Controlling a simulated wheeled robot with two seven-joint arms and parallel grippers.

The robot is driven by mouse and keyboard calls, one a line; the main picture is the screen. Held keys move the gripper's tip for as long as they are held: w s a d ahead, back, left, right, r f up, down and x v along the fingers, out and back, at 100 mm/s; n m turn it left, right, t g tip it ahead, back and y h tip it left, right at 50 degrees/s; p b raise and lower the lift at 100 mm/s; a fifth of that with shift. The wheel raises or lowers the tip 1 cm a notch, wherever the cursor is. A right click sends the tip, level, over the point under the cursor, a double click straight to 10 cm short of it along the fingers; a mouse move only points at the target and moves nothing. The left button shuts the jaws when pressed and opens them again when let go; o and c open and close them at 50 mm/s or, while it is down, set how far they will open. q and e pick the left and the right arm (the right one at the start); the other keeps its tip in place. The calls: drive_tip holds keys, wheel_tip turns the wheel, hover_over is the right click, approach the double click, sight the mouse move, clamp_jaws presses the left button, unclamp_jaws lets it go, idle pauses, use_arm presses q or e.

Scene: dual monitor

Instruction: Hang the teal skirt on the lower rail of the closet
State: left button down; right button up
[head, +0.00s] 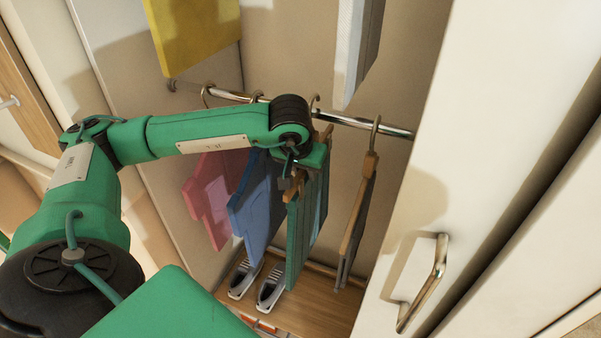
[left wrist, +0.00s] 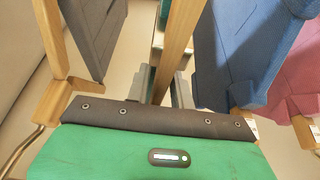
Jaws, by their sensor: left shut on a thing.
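The teal skirt (head: 299,235) hangs down among other garments inside the closet. My left gripper (head: 292,183) is shut on its wooden hanger, just below and in front of the lower rail (head: 350,121). In the left wrist view the left gripper (left wrist: 163,88) has its fingers around the wooden hanger bar (left wrist: 181,45), and only slivers of teal cloth show. A hook shows on the rail just behind my wrist, but I cannot tell which hanger it belongs to. The skirt hanger's own hook is hidden by my arm. My right gripper is not in view.
Pink (head: 212,195) and blue (head: 257,200) garments hang close on the left; a dark grey one on a wooden hanger (head: 359,205) hangs on the right. Yellow (head: 195,35) and grey-white garments hang above. Shoes (head: 271,288) stand below. The white door (head: 480,150) with its handle (head: 425,285) bounds the right.

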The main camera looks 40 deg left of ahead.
use_arm(q)
drive_tip(key=shift+w+a+f+b, duration=0.15)
drive_tip(key=shift+w+f+b, duration=0.45)
drive_tip(key=shift+f+b, duration=0.4)
drive_tip(key=shift+b, duration=0.05)
drive_tip(key=c, duration=1.2)
unclamp_jaws()
drive_tip(key=shift+o, duration=0.4)
